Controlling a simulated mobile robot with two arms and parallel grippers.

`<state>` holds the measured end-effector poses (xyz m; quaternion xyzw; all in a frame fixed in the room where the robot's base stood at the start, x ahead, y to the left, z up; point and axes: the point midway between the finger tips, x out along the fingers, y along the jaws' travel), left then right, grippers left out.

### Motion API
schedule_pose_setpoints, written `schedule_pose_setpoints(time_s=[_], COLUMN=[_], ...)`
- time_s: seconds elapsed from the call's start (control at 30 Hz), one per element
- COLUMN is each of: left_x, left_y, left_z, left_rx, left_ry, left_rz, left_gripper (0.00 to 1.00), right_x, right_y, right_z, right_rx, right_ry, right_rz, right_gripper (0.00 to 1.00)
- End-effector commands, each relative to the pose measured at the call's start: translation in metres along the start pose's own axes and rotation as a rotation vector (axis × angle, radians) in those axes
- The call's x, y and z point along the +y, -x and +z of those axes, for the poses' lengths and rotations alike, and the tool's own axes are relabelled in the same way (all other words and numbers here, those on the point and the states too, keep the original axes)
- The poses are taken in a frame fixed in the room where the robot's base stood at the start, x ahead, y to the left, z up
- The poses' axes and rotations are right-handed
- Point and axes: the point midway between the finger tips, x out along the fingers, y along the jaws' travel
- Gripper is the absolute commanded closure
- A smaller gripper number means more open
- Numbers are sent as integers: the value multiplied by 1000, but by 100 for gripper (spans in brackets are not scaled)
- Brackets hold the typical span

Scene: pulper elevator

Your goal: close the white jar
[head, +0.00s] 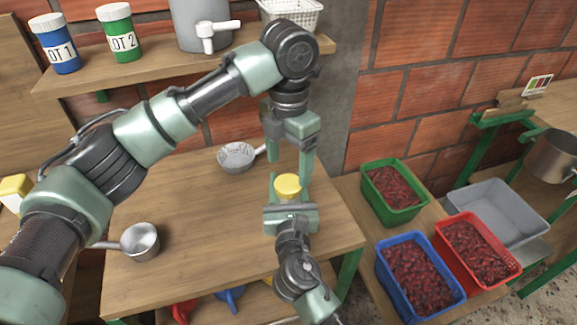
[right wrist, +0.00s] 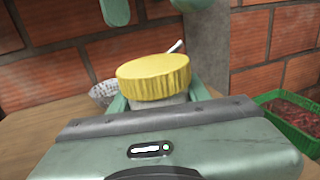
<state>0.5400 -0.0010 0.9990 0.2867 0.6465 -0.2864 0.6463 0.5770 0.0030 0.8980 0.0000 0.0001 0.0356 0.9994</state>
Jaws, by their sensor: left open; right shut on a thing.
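The white jar (right wrist: 145,101) stands upright in the right wrist view, mostly hidden below its lid. A ribbed yellow lid (head: 288,186) sits on its top; it also shows in the right wrist view (right wrist: 154,77). I cannot tell whether it is screwed tight. My right gripper (head: 289,195) is shut on the jar from the near side, its fingers on either side of the body. My left gripper (head: 290,167) points down, open and empty, its fingertips above and just behind the lid, apart from it.
On the wooden table (head: 190,205) are a speckled strainer (head: 236,157) and a metal saucepan (head: 141,241). Green (head: 394,213), blue (head: 421,308) and red (head: 503,276) crates of red cherries stand right. A shelf (head: 150,62) holds lot jars and a grey tank (head: 190,28).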

Motion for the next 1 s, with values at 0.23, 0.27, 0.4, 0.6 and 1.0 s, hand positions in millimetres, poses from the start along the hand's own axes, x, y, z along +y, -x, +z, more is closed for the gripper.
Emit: schedule_pose_setpoints(time_s=[0.23, 0.27, 0.4, 0.6, 1.0], left_x=[0, 0, 0, 0, 0], left_y=[0, 0, 2, 6, 14], left_z=[0, 0, 0, 0, 0], left_rx=[0, -1, -1, -1, -1], left_ry=[44, 68, 273, 713, 1622], left_rz=[0, 0, 0, -1, 0], left_gripper=[29, 29, 29, 29, 29], right_x=[0, 0, 0, 0, 0], right_y=[0, 0, 0, 0, 0], right_z=[-1, -1, -1, 0, 0], right_rx=[1, 1, 1, 1, 1], right_ry=[0, 0, 0, 0, 0], right_rz=[0, 0, 0, 0, 0], right_gripper=[100, 100, 100, 100, 100])
